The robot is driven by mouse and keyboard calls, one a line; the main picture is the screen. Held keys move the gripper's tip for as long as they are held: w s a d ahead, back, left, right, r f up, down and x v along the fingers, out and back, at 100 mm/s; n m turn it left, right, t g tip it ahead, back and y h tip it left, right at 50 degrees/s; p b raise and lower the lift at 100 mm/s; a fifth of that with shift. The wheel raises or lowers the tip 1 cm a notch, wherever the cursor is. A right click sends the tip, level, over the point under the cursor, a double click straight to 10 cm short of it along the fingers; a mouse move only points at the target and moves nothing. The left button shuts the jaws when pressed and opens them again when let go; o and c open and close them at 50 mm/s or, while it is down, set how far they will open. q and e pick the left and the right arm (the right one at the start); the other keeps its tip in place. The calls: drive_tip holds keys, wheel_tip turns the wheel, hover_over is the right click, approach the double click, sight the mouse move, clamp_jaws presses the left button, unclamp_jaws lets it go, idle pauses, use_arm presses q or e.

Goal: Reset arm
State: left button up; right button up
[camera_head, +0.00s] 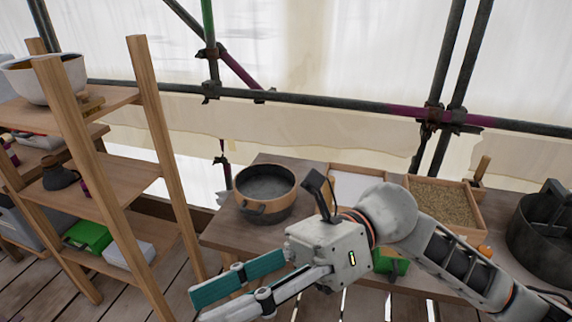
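My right arm (455,265) comes in from the right edge and reaches across the front of the workbench. My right gripper (203,307) points to the lower left. Its two fingers are apart, with a teal pad showing on the far one, and nothing is seen between them. It hangs over the wooden floor in front of the bench, apart from the shelf. My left arm and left gripper are not in view.
A wooden shelf (158,130) with a white bowl (45,80) and a green box (88,236) stands left. The workbench (222,238) holds a round pot (265,192), a tray of grain-like material (445,203) and a dark bucket (542,225). Scaffold poles (300,98) run behind.

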drive_tip(key=w+d+r+m+t+y, duration=0.1)
drive_tip(key=w+d+m+t+y, duration=0.2)
drive_tip(key=w+m+t+y, duration=1.05)
drive_tip(key=w+d+f+m+t+h, duration=0.45)
drive_tip(key=f+m+t+h, duration=0.3)
drive_tip(key=m, duration=0.45)
drive_tip(key=w+d+f+m+t+h, duration=0.5)
drive_tip(key=f+m+h, duration=0.3)
drive_tip(key=m, duration=0.4)
drive_tip(key=s+d+f+m+h, duration=0.1)
drive_tip(key=d+f+m+h, duration=0.2)
drive_tip(key=f, duration=0.5)
drive_tip(key=s+d+f+m+h, duration=0.2)
drive_tip(key=d+f+m+h, duration=0.2)
drive_tip(key=f, duration=0.4)
drive_tip(key=s+d+f+m+g+h, duration=0.2)
drive_tip(key=s+f, duration=0.4)
drive_tip(key=f, duration=0.3)
drive_tip(key=s+d+f+m+g+h, duration=0.1)
drive_tip(key=s+d+f+m+g, duration=0.2)
drive_tip(key=f, duration=0.6)
drive_tip(key=s+d, duration=0.2)
drive_tip(key=s, duration=0.1)
drive_tip(key=shift+s+d+g+h, duration=0.15)
drive_tip(key=shift+s+g+h, duration=0.25)
drive_tip(key=shift+f, duration=0.1)
